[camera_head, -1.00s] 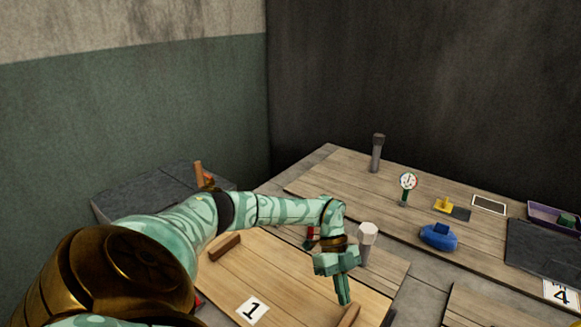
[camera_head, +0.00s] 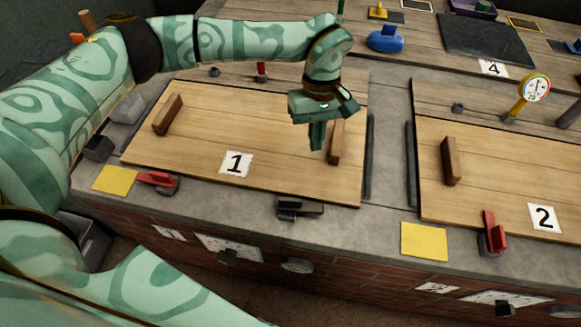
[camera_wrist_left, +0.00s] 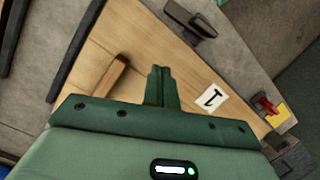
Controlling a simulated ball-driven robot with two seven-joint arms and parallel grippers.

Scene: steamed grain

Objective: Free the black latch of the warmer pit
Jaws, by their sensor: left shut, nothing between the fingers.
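A black latch (camera_head: 298,207) sits at the front edge of the wooden lid marked 1 (camera_head: 200,115), on the grey stone counter. It also shows at the top of the left wrist view (camera_wrist_left: 188,22). My left gripper (camera_head: 317,143) is shut and empty, pointing down over the right part of lid 1, just left of its right wooden handle (camera_head: 336,140). The latch lies nearer the front than the gripper, clearly apart from it. In the left wrist view the closed fingers (camera_wrist_left: 160,75) are over the board. My right gripper is not in view.
A red lever (camera_head: 157,179) and yellow card (camera_head: 115,180) lie left of the latch. A second lid marked 2 (camera_head: 510,170) with a red lever (camera_head: 492,236) is at right. Dark bars (camera_head: 369,155) stand between the lids. A blue object (camera_head: 385,39) sits behind.

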